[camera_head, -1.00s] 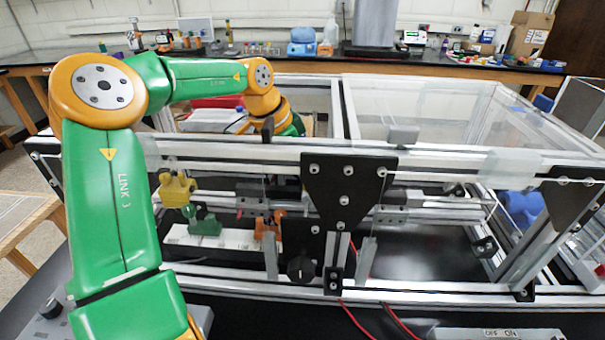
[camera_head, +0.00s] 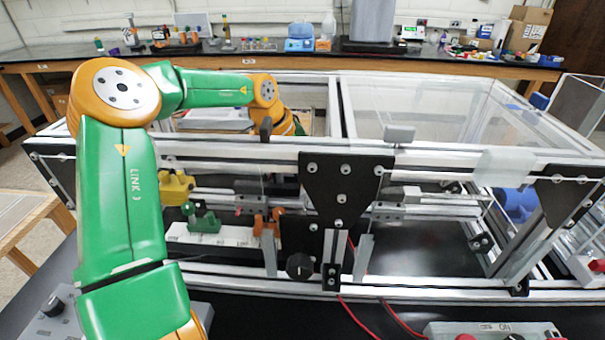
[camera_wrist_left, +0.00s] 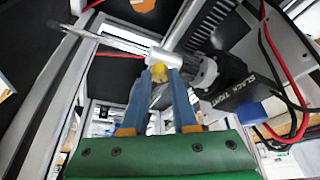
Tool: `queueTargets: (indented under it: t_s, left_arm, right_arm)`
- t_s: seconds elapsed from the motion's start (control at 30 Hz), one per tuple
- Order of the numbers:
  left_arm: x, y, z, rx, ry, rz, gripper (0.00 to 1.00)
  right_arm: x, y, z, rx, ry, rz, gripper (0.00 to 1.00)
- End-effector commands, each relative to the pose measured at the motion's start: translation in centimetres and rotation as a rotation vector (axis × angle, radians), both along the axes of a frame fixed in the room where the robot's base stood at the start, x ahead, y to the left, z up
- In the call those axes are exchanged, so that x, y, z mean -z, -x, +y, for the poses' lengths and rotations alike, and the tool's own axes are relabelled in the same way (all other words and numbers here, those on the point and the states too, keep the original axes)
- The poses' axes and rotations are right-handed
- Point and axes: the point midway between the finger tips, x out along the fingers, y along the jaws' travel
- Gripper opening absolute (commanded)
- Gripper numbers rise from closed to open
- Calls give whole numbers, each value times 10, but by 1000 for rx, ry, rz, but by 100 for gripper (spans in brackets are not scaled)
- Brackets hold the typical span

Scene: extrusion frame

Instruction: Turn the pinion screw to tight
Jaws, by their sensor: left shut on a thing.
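In the left wrist view, my left gripper (camera_wrist_left: 158,78) reaches in with two blue-and-orange fingers. The yellow head sits against a silver cylinder (camera_wrist_left: 163,54). Beside it, at the right, are a dark knurled part (camera_wrist_left: 205,72) and a black plate (camera_wrist_left: 237,90) with lettering too unclear to read surely. In the head view, my left arm passes over the frame, and its gripper is hidden behind the frame. My right gripper is in neither view.
The aluminium extrusion frame (camera_head: 240,150) carries a black plate (camera_head: 345,185) and a black knob (camera_head: 299,266). A toothed rack (camera_wrist_left: 212,28) runs above the fingers. Red wires (camera_wrist_left: 281,42) hang at the right. A thin pointed rod (camera_wrist_left: 95,37) lies to the left.

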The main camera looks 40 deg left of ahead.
Motion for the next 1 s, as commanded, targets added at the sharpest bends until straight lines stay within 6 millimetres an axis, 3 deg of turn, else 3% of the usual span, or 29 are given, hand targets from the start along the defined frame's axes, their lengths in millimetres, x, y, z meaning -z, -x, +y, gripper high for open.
queueTargets:
  t_s: [1.0]
  left_arm:
    - [-1, -4, 6, 778, -2, 3, 0]
  right_arm:
    - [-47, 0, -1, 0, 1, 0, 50]
